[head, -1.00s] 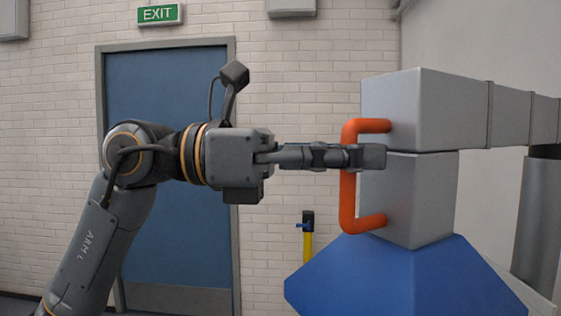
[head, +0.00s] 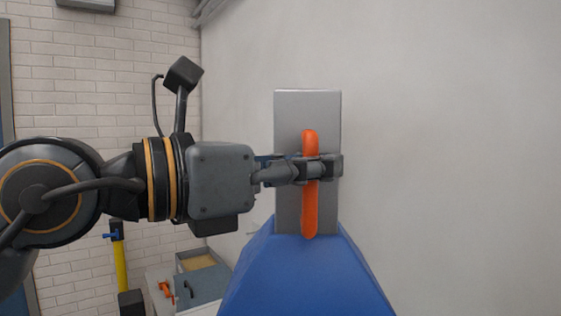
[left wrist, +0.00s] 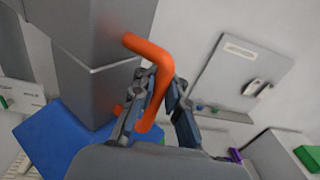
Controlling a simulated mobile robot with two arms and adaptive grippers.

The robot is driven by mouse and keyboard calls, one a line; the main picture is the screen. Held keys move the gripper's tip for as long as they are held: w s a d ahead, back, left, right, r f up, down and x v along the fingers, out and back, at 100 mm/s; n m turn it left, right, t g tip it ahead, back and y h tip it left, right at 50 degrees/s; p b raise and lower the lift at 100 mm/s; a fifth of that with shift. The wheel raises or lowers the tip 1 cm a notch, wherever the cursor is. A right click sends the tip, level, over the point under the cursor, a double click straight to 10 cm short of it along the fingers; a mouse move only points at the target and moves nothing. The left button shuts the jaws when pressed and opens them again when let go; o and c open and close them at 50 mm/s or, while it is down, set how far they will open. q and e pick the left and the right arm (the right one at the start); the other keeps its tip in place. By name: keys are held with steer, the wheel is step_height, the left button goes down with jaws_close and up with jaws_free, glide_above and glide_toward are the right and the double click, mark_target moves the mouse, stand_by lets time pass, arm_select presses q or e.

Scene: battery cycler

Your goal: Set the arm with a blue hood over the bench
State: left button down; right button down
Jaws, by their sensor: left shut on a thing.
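The blue hood (head: 303,275) hangs under a grey metal box-shaped arm end (head: 308,110). An orange handle (head: 310,215) stands upright on the front of the grey box. My left gripper (head: 318,168) reaches in from the left and is shut around the handle near its middle. In the left wrist view the handle (left wrist: 153,55) runs between the two fingers, with the blue hood (left wrist: 60,140) at lower left. My right gripper is in neither view now.
A grey cabinet or bench with an open box (head: 200,260) and small orange parts (head: 166,291) stands low behind the hood. A yellow post with a blue valve (head: 120,255) is at the brick wall. In the left wrist view, a pale panel (left wrist: 240,75) and a white box (left wrist: 285,155) are at right.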

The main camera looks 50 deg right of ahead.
arm_select(q)
steer(key=shift+s, duration=0.1)
steer(key=c, duration=1.4)
jaws_free()
steer(key=shift+a+r, duration=0.1)
steer(key=shift+o, duration=0.2)
steer(key=shift+s+a, duration=0.1)
steer(key=shift+w+a, duration=0.25)
steer(key=shift+w, duration=0.1)
steer(key=v, duration=1.1)
steer(key=shift+a, duration=0.2)
steer(key=shift+s, duration=0.1)
